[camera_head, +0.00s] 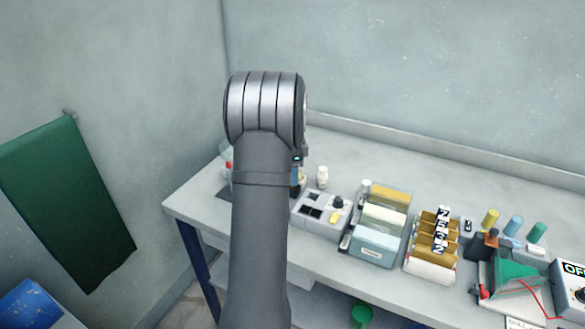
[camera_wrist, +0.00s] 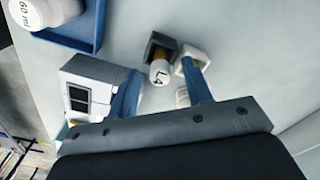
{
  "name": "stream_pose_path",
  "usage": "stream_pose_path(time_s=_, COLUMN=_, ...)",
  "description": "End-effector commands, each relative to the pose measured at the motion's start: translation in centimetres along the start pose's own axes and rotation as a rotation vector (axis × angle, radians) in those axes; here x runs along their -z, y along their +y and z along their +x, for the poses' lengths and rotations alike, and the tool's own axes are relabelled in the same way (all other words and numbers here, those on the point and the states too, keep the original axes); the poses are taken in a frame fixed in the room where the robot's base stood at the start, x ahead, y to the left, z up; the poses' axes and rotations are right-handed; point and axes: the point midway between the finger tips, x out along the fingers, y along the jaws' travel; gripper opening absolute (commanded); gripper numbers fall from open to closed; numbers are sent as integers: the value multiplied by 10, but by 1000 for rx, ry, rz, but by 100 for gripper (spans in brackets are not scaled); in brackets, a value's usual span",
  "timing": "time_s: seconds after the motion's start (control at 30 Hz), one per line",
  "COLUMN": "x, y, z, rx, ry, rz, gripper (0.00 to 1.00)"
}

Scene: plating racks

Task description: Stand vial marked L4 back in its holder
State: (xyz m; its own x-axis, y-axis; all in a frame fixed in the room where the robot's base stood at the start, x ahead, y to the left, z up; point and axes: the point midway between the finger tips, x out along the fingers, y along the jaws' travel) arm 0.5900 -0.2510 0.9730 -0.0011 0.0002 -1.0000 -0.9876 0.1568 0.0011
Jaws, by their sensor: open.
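The vial marked L4 (camera_wrist: 161,74) shows its white cap and a short amber body in the wrist view. Its body end meets a dark square holder (camera_wrist: 153,42); I cannot tell whether it stands inside or leans against it. My gripper (camera_wrist: 160,86) is open, with one blue finger to the left of the vial and the other to the right. The vial appears between the fingers in the picture, with no contact visible.
A grey block with dark square openings (camera_wrist: 90,88) is left of the fingers. A blue tray (camera_wrist: 88,30) holds a bottle marked 60 ml (camera_wrist: 42,10). Slide boxes (camera_head: 376,236), a gold-coloured rack (camera_head: 432,250) and coloured vials (camera_head: 513,225) stand further right.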

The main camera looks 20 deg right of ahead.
Motion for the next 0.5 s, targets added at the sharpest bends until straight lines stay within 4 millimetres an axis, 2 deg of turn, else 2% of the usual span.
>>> stream_pose_path(time_s=0.17, x=0, y=-1, z=-15, rx=3, ry=1, rz=0, gripper=45)
stream_pose_path(time_s=0.27, x=0, y=-1, z=-35, rx=5, ry=1, rz=0, gripper=45)
stream_pose_path(time_s=0.5, x=0, y=-1, z=-94, rx=5, ry=1, rz=0, gripper=45)
